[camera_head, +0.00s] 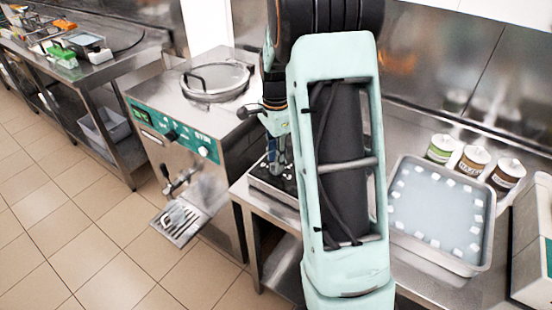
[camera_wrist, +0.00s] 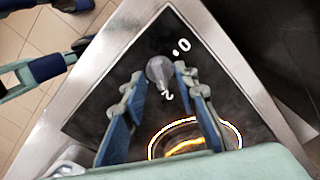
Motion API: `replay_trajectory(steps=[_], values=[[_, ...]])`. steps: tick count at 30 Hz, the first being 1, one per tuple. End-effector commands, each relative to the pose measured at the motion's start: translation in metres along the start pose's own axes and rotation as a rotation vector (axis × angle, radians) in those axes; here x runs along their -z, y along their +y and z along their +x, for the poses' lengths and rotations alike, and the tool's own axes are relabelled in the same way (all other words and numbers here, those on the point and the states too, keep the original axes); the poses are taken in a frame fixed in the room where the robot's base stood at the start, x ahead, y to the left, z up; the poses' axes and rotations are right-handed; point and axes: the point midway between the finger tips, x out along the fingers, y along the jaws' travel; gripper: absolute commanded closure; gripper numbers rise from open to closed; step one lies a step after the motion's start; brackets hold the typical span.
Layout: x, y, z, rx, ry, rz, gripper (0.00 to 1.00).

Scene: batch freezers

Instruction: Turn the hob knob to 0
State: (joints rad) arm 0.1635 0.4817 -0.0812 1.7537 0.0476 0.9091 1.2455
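The hob (camera_head: 260,183) is a dark plate in a steel frame on the counter, mostly hidden behind my arm in the head view. In the wrist view the hob (camera_wrist: 105,80) shows a grey round knob (camera_wrist: 158,70), with a white 0 beside it to the upper right and a 2 below it. An orange ring glows on the plate below the knob. My gripper (camera_wrist: 160,74) is open, its fingertips on either side of the knob with small gaps visible. It points down at the hob in the head view (camera_head: 277,165). I cannot tell the fingertips' height against the knob.
A batch freezer (camera_head: 180,125) with a round lid stands left of the hob. To the right are a steel tray (camera_head: 400,240) of pale liquid with white pieces around its edge and several tubs (camera_head: 473,160). Tiled floor (camera_head: 80,220) lies open at the left.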

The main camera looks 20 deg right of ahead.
Motion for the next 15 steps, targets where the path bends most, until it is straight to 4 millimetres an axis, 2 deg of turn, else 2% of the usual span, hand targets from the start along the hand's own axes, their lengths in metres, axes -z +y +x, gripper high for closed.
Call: replay_trajectory(steps=[3,11,15], values=[[-0.0002,-0.0001,0.0064,0.0,0.0,0.0,0.72],[-0.0002,-0.0002,0.0079,0.001,0.0,-0.001,0.72],[-0.0002,-0.0002,0.0077,0.001,0.0,-0.001,0.86]])
